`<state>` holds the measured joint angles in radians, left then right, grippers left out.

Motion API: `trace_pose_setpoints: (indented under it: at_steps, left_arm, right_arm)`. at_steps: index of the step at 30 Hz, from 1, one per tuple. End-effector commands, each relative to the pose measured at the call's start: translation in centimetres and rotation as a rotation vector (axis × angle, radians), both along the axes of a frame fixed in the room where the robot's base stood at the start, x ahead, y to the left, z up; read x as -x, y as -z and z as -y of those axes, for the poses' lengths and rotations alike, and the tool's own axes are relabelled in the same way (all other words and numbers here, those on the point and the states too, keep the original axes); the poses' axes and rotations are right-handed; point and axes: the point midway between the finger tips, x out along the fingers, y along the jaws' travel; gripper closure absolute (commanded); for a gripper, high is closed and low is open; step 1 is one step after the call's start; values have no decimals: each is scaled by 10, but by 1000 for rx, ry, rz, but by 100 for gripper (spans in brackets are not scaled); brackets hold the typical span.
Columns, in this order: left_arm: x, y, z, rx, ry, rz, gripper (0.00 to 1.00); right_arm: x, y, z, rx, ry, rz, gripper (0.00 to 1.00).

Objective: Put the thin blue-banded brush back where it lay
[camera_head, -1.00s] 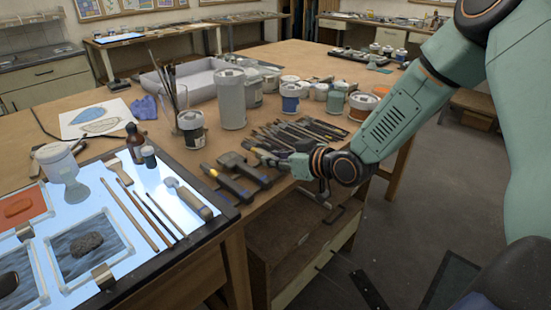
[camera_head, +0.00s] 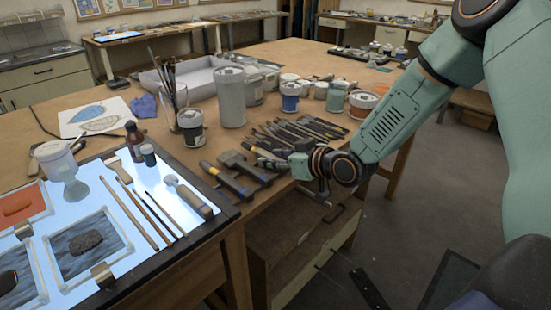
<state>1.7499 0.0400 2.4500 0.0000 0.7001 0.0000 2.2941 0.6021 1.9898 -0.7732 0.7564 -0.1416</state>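My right gripper (camera_head: 268,158) is low over the near edge of the wooden table, beside a row of dark tools and brushes (camera_head: 300,131). Its fingertips are small and dark against the tools, so I cannot tell whether they are apart or hold anything. Several slim brushes (camera_head: 133,213) lie side by side on the lit panel at the left. No blue band can be made out on any brush, so I cannot tell which is the thin blue-banded one. My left gripper is not in view.
A large grey canister (camera_head: 231,98) and several paint jars (camera_head: 290,97) stand behind the tool row.

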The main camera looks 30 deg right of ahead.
Motion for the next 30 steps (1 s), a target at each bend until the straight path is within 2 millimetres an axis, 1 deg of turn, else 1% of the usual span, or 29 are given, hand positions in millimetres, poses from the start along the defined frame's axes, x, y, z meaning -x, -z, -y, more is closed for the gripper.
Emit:
trace_pose_setpoints:
  at_steps: [10,14,24,30]
  left_arm:
    - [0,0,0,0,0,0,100]
    - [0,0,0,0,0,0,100]
    - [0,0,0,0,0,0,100]
    - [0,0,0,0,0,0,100]
  right_arm:
    - [0,0,0,-1,0,-1,54]
    - [4,-2,2,-2,3,-2,54]
    - [31,-14,13,-5,7,-1,54]
    - [45,-21,16,-8,1,1,54]
